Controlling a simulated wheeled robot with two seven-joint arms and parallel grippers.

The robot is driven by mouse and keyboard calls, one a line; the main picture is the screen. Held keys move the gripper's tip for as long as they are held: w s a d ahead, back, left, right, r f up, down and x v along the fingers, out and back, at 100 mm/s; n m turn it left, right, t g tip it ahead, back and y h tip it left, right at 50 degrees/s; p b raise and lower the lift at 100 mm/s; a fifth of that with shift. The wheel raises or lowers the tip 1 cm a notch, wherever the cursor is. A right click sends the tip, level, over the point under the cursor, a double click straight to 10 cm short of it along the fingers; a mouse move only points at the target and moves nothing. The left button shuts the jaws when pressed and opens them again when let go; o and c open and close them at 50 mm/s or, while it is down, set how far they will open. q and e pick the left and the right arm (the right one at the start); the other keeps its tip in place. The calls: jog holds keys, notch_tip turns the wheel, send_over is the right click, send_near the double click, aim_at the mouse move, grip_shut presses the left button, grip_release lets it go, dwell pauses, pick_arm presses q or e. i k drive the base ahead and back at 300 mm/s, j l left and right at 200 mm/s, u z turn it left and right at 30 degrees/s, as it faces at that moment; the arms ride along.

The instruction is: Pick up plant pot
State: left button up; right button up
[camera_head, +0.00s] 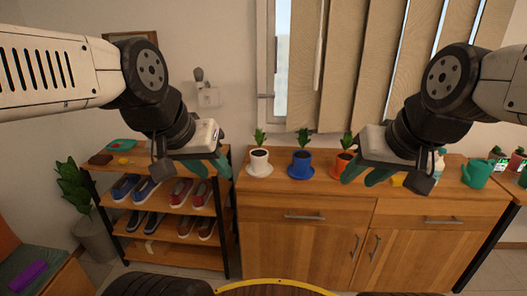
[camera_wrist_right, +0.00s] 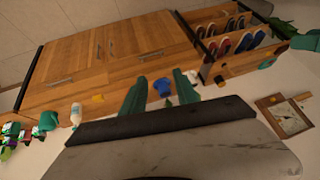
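Three small potted plants stand in a row on the wooden cabinet: a white pot (camera_head: 258,161) on a white saucer, a blue pot (camera_head: 300,160) on a blue saucer, and an orange pot (camera_head: 341,163), partly hidden by my right gripper. My left gripper (camera_head: 210,167) is raised in front of the shoe rack, left of the white pot; its teal fingers look apart and empty. My right gripper (camera_head: 364,172) is raised in front of the cabinet's right half. Its fingers are apart and empty in the right wrist view, where the blue pot (camera_wrist_right: 163,87) shows in the gap, farther off.
A teal watering can (camera_head: 476,175), a spray bottle (camera_head: 440,160) and a yellow item (camera_head: 397,180) stand right on the cabinet (camera_head: 300,205). A shoe rack (camera_head: 165,225) stands left. A large plant (camera_head: 75,190) in a grey pot is on the floor.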

aim_at(259, 157)
jog(key=i+j, duration=0.25)
jog(key=i, duration=0.2)
jog(key=i+j, duration=0.3)
jog(key=i, duration=0.15)
